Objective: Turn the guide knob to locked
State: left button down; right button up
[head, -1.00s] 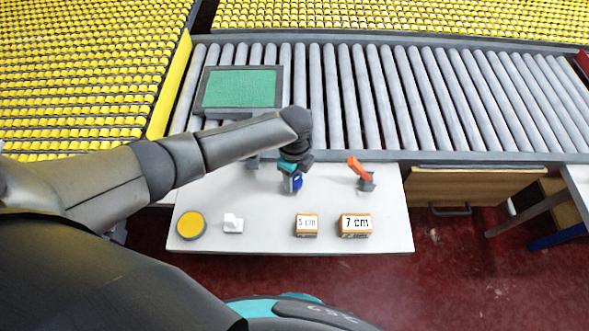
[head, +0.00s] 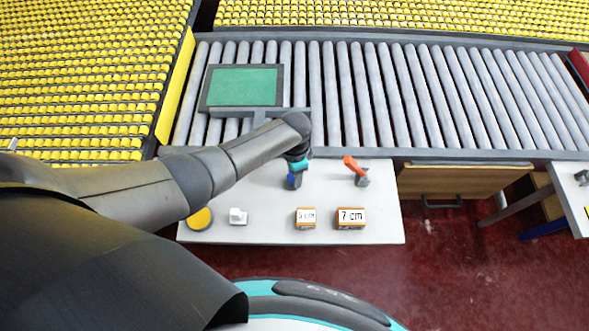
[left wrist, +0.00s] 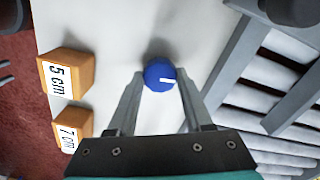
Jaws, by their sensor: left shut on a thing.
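I see no locked marking beside the knob. My right gripper is in neither view.
On the white table (head: 270,230) stand a yellow round button (head: 200,218), a white switch (head: 238,216), an orange lever (head: 354,166), a 5 cm block (head: 306,218) and a 7 cm block (head: 350,218). A roller conveyor (head: 400,100) with a green-screened panel (head: 243,87) lies behind.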

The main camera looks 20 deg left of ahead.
pick_arm(q)
jog(key=shift+n+p, duration=0.65)
jog(key=shift+n, duration=1.65)
jog(key=shift+c, duration=1.5)
grip_release()
notch_tip(320, 180, up, 6)
jog(key=p, duration=0.3)
jog(key=shift+f, duration=0.15)
notch_tip(320, 180, up, 10)
jog(key=p, duration=0.2)
jog(key=shift+f, duration=0.2)
